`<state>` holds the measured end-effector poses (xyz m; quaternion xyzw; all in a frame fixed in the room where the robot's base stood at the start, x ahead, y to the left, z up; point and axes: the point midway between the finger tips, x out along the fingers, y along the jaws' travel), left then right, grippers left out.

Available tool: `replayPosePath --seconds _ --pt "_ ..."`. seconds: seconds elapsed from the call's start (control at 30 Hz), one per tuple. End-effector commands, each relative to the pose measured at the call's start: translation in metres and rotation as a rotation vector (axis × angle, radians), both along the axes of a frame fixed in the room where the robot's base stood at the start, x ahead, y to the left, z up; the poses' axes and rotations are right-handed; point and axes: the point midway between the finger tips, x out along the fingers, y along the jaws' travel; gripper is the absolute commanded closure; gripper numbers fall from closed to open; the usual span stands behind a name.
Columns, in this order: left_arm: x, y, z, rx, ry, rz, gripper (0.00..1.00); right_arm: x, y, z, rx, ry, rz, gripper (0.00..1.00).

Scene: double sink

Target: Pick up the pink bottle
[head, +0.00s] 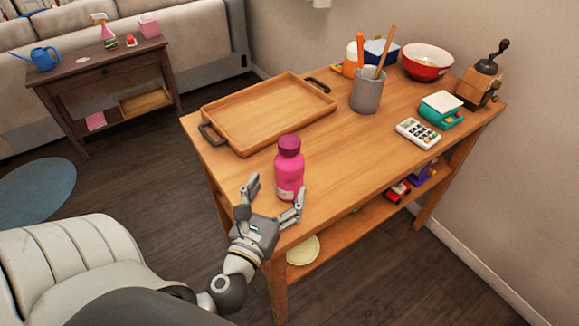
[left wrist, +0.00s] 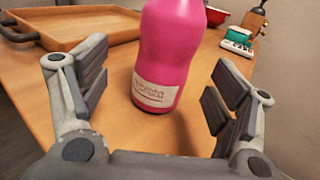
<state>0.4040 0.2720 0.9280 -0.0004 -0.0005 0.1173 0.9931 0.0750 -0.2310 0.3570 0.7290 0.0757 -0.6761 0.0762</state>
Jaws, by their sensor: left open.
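The pink bottle (head: 289,172) stands upright near the front left corner of the wooden table (head: 340,170), with a darker cap. In the left wrist view the bottle (left wrist: 168,60) stands beyond the fingertips, between the two fingers' lines, with a pale label facing me and its top cut off. My left gripper (head: 275,193) is open at the table's near edge, its fingers spread to either side of the bottle. It also shows open and empty in the left wrist view (left wrist: 155,90). My right gripper is not in view.
A wooden tray (head: 270,115) with dark handles lies behind the bottle. A grey utensil cup (head: 367,95), a red bowl (head: 427,68), a calculator (head: 418,133), a green scale (head: 441,112) and a grinder (head: 480,85) stand farther right. The tabletop right of the bottle is clear.

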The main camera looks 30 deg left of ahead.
Motion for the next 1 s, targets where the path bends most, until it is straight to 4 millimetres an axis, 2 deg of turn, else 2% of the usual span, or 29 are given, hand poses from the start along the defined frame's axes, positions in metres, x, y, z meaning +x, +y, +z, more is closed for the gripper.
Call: replayPosePath --seconds 0.27,0.47,0.6,0.93,1.0 --pt "0.014 0.002 0.003 0.001 0.000 0.000 0.17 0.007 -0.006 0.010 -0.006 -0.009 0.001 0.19" --pt "0.039 0.003 0.010 0.001 -0.002 0.000 0.17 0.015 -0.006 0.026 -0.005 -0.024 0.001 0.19" --pt "0.053 0.006 0.007 0.001 -0.001 0.000 0.17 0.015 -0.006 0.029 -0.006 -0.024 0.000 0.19" --pt "0.058 0.008 0.005 0.001 0.001 0.000 0.17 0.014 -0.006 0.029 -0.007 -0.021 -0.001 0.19" --pt "0.058 0.008 0.005 0.001 0.001 0.000 0.24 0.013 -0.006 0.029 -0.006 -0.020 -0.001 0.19"
